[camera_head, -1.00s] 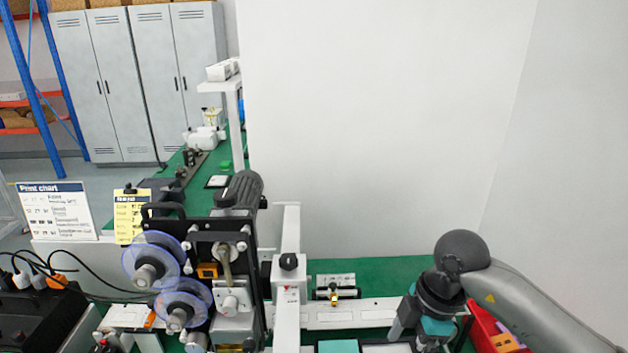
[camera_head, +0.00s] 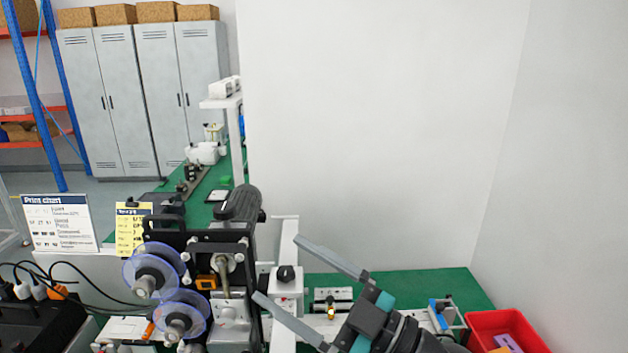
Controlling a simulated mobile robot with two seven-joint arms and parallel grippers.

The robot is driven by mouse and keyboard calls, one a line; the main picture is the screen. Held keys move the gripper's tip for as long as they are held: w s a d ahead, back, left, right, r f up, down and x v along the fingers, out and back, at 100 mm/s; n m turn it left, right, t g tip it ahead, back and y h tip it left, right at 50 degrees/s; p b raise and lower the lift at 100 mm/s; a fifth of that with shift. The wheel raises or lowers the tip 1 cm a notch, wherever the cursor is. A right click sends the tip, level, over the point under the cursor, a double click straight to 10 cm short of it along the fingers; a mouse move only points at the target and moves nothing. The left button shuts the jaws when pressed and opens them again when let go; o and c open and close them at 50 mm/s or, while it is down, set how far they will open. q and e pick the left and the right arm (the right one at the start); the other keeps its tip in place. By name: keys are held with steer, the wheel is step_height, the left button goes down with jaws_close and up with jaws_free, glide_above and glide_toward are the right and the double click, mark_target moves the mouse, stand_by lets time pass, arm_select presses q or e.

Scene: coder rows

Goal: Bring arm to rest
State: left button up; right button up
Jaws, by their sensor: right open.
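My right gripper (camera_head: 284,273) shows at the lower middle, with its arm coming in from the bottom right. Its two long grey fingers are spread wide apart and point up and to the left. Nothing is between them except the view of the machine's white post behind. My left gripper is not in view.
A coder machine (camera_head: 215,262) with clear blue reels stands left of the gripper, close to the fingertips in the picture. A red bin (camera_head: 480,326) is at the lower right on the green bench (camera_head: 430,283). A print chart (camera_head: 60,222) stands at left. A white wall rises behind.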

steer(key=w+d+f+m+t+h, duration=0.1)
steer(key=w+d+m+t+h, duration=0.3)
steer(key=d+m+t+h, duration=0.75)
steer(key=s+d+f+m+g+h, duration=0.3)
steer(key=d+f+m+g+h, duration=0.5)
steer(key=f, duration=0.5)
steer(key=s+a+f+n+g, duration=0.1)
steer(key=s+f+n+g, duration=0.2)
steer(key=s+f+g, duration=1.15)
steer(key=s+f+t+b, duration=0.1)
steer(key=s+f+b, duration=0.25)
steer(key=f, duration=1.15)
steer(key=s+f+t+b, duration=0.2)
steer(key=s+f+b, duration=0.15)
steer(key=f, duration=1.05)
arm_select(q)
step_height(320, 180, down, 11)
steer(key=b, duration=0.4)
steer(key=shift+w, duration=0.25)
arm_select(e)
steer(key=s+d+f+g, duration=0.1)
steer(key=s+d+f, duration=0.1)
steer(key=s+f, duration=1.3)
step_height(320, 180, down, 2)
steer(key=shift+s+d+f+n+y, duration=0.2)
steer(key=shift+d+n+y, duration=0.15)
steer(key=shift+d, duration=0.05)
